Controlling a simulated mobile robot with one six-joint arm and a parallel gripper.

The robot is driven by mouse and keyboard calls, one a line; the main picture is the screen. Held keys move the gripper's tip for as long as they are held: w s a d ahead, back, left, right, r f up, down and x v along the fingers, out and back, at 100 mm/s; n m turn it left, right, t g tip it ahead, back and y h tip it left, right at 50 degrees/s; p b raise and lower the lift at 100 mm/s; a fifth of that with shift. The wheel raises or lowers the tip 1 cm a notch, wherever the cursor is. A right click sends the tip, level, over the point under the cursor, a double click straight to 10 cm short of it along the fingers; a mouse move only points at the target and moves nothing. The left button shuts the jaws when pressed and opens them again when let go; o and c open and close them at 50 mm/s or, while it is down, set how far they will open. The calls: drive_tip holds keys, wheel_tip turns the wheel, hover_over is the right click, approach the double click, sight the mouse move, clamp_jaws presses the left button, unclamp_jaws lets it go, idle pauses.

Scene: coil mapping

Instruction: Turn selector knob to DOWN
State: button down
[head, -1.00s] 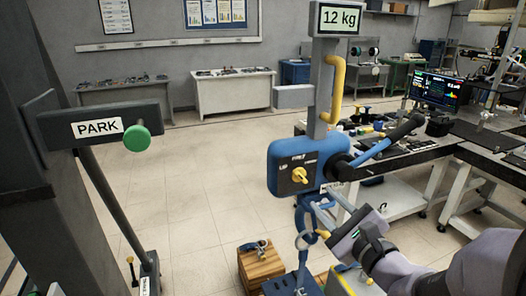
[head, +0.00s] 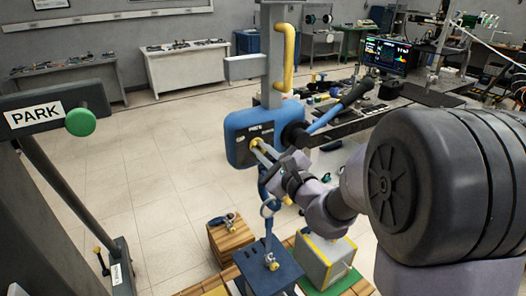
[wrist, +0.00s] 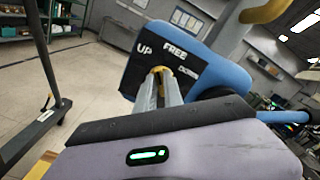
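The yellow selector knob (head: 257,144) sits on the dark face of a blue control box (head: 236,122). In the wrist view the knob (wrist: 160,70) shows at my fingertips, below the labels UP, FREE and DOWN (wrist: 188,70). My gripper (head: 262,152) is at the knob, its two fingers close together with the knob's yellow between their tips. The fingers hide most of the knob, so I cannot tell which label it points to. In the wrist view my gripper (wrist: 161,84) reaches up to the box's face.
A yellow handle (head: 289,55) rises above the box on a grey post. A dark-gripped lever (head: 345,103) sticks out to its right. A PARK stand with a green knob (head: 80,122) is at left. Wooden blocks (head: 230,238) and a grey case (head: 325,262) are below. Floor between is clear.

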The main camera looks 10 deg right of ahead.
drive_tip(key=shift+m+p, duration=0.3)
drive_tip(key=shift+m, duration=0.1)
drive_tip(key=m+p, duration=0.2)
drive_tip(key=m, duration=0.1)
drive_tip(key=shift+r, duration=0.15)
drive_tip(key=shift+w+d+m+p, duration=0.1)
drive_tip(key=shift+d+m+p, duration=0.1)
drive_tip(key=shift+m+p, duration=2.55)
drive_tip(key=shift+d+m+p, duration=0.15)
drive_tip(key=shift+m+p, duration=1.85)
drive_tip(key=shift+m, duration=1.35)
drive_tip(key=shift+f, duration=0.2)
drive_tip(key=c, duration=1.5)
unclamp_jaws()
drive_tip(key=shift+o, duration=0.2)
